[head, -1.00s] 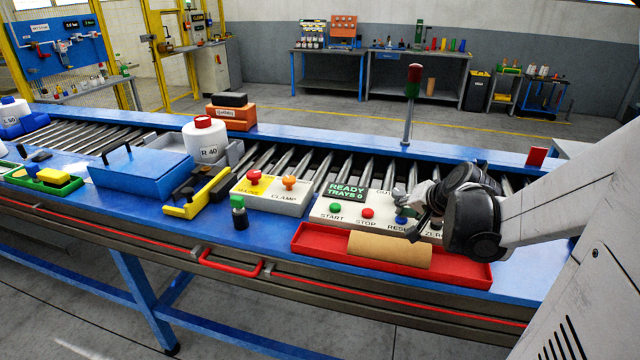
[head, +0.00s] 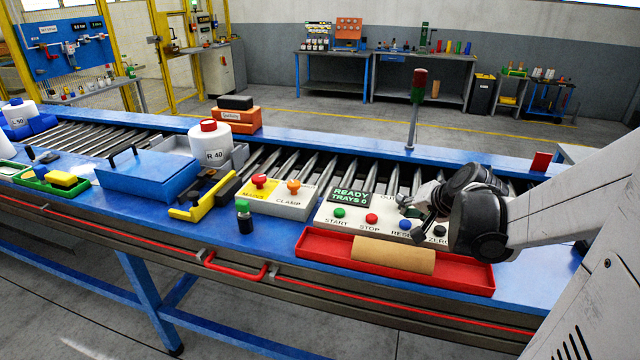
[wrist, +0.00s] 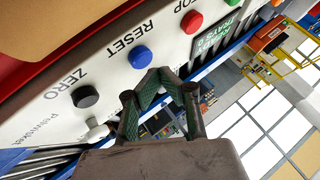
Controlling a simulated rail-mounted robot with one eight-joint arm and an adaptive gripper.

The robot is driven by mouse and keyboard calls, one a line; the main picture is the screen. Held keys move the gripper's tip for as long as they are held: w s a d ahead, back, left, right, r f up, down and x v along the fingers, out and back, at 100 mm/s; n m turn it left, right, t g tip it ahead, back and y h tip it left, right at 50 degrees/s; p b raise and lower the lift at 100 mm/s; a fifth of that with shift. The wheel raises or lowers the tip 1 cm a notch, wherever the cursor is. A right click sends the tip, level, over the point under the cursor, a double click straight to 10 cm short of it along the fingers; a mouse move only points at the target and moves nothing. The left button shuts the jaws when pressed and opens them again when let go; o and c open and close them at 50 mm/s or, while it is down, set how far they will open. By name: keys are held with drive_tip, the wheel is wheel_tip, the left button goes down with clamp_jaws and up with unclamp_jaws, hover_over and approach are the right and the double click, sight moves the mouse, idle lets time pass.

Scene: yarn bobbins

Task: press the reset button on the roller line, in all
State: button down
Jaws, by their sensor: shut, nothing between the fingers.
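The white control panel (head: 350,226) on the roller line bears a blue RESET button (head: 405,225), which also shows clearly in the wrist view (wrist: 140,57). Beside it are a red STOP button (wrist: 192,22) and a black ZERO button (wrist: 85,97). My gripper (head: 410,208) is over the right part of the panel, by the RESET button. In the wrist view the fingertips (wrist: 161,76) are together and empty, close beside the blue button in the picture. I cannot tell how far above the panel they are. The panel display (head: 350,195) reads READY, TRAYS 0.
A red tray (head: 312,244) with a brown cardboard tube (head: 392,254) lies in front of the panel. A signal post (head: 414,110) with a red top stands behind it.

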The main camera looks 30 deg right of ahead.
sight(406, 223)
drive_tip(key=shift+r, duration=0.1)
drive_tip(key=shift+r+p, duration=1.85)
drive_tip(key=shift+r, duration=0.6)
drive_tip(key=w+a+r+n+y+p, duration=0.1)
drive_tip(key=w+a+r+p, duration=0.2)
drive_tip(key=a, duration=0.5)
drive_tip(key=a+r+n+y+p, duration=0.1)
drive_tip(key=a+r+p, duration=0.2)
drive_tip(key=a+r, duration=0.3)
drive_tip(key=s+a+f+n+g+b, duration=0.2)
drive_tip(key=s+a+f+n+b, duration=0.6)
drive_tip(key=s+a+f+b, duration=0.6)
drive_tip(key=shift+a+f+n+h+b, duration=0.3)
drive_tip(key=shift+a+h+b, duration=0.15)
drive_tip(key=shift+a, duration=0.4)
drive_tip(key=shift+s, duration=0.1)
